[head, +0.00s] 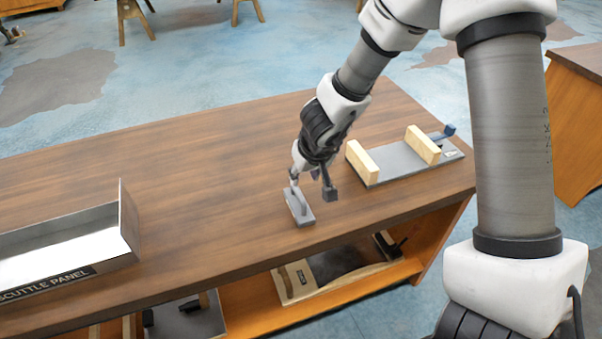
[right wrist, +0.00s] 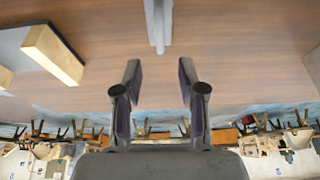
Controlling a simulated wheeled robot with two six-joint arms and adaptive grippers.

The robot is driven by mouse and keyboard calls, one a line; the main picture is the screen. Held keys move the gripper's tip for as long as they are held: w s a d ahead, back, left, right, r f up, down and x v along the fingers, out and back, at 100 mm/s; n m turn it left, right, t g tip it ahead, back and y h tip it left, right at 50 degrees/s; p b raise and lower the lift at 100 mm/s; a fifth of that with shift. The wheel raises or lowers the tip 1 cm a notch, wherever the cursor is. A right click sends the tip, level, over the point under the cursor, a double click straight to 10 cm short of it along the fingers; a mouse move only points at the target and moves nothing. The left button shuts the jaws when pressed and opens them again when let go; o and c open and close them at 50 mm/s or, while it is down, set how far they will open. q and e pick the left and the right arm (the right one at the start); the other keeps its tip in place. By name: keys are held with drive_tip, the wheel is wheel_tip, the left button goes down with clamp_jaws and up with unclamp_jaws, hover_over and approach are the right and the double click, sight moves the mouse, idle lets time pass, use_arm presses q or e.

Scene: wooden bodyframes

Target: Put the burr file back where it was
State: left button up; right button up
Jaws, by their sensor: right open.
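A small grey block-like tool (head: 299,208), which I take to be the burr file, lies on the wooden bench top near its front edge. In the right wrist view a narrow grey bar (right wrist: 158,25) shows beyond the fingertips, roughly in line with the space between them. My right gripper (head: 312,187) is open and points down at the grey tool. Its fingers show apart and empty in the right wrist view (right wrist: 159,80). One finger partly covers the tool in the head view. My left gripper is not in view.
A grey board (head: 388,158) with two pale wooden blocks and a small blue-grey piece lies right of the gripper. A metal tray labelled SCUTTLE PANEL (head: 128,220) stands at left. The bench's lower shelf (head: 345,290) holds panels. The bench top (head: 200,150) behind is clear.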

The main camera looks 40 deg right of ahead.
drive_tip(key=s+f+n+g+h, duration=0.2)
drive_tip(key=s+f+g, duration=0.1)
drive_tip(key=s+f, duration=1.15)
drive_tip(key=s+a+f+g+y, duration=0.1)
drive_tip(key=s+a+f+y, duration=0.1)
drive_tip(key=s+a+f, duration=0.5)
wheel_tip(320, 180, down, 2)
drive_tip(key=s, duration=0.2)
drive_tip(key=shift+s+a+y+p, duration=0.3)
drive_tip(key=shift+s+a+y, duration=0.05)
drive_tip(key=shift+s+y, duration=0.05)
drive_tip(key=shift+w+f, duration=0.1)
